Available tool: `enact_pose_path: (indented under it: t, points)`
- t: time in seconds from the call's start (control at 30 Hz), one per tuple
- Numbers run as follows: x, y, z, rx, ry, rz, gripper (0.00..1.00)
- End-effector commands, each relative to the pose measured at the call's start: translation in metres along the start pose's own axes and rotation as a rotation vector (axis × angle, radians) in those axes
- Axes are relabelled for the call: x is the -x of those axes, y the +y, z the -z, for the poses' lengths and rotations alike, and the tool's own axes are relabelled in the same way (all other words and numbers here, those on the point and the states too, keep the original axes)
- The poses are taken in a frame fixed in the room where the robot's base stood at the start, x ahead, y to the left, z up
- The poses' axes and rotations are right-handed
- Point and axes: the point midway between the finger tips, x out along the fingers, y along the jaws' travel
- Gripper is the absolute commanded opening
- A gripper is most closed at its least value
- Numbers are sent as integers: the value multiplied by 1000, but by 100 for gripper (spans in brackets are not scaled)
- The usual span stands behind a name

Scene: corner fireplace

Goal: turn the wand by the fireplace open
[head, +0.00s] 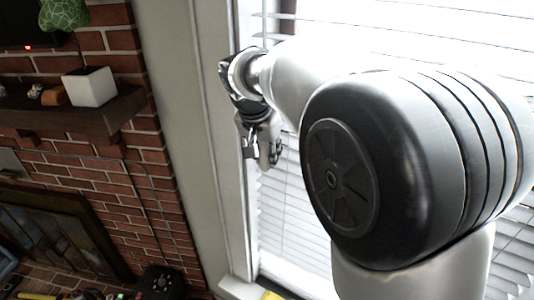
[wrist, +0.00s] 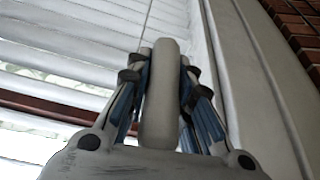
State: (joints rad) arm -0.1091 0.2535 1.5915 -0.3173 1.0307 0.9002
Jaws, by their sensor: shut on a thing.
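My gripper (head: 262,155) is at the left edge of the window, in front of the blinds (head: 292,205). In the wrist view, the fingers of my gripper (wrist: 164,72) are shut on a pale, rounded, upright rod, the wand (wrist: 160,100). The wand stands between the two fingers, with its rounded top just above the fingertips. In the head view my gripper and arm hide most of the wand, and I cannot make it out clearly. The slats of the blinds also show in the wrist view (wrist: 60,62), with bright gaps between some of them.
The pale window frame (head: 228,150) runs close to the left of my gripper. Further left are the brick wall (head: 150,175), a dark mantel (head: 75,118) with a white cube (head: 89,87) on it, and the fireplace (head: 55,230). My arm covers the right side.

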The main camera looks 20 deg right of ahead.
Motion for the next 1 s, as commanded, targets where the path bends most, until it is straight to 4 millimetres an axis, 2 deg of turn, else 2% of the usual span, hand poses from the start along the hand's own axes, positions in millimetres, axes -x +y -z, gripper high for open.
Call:
enact_pose_path:
  t: [0.37, 0.4, 0.7, 1.0]
  points:
    - [0, 0, 0, -5, -1, -2, 0]
    - [0, 0, 0, -5, -1, -2, 22]
    - [0, 0, 0, -4, -1, -2, 42]
    - [1, 0, 0, -4, 0, -1, 42]
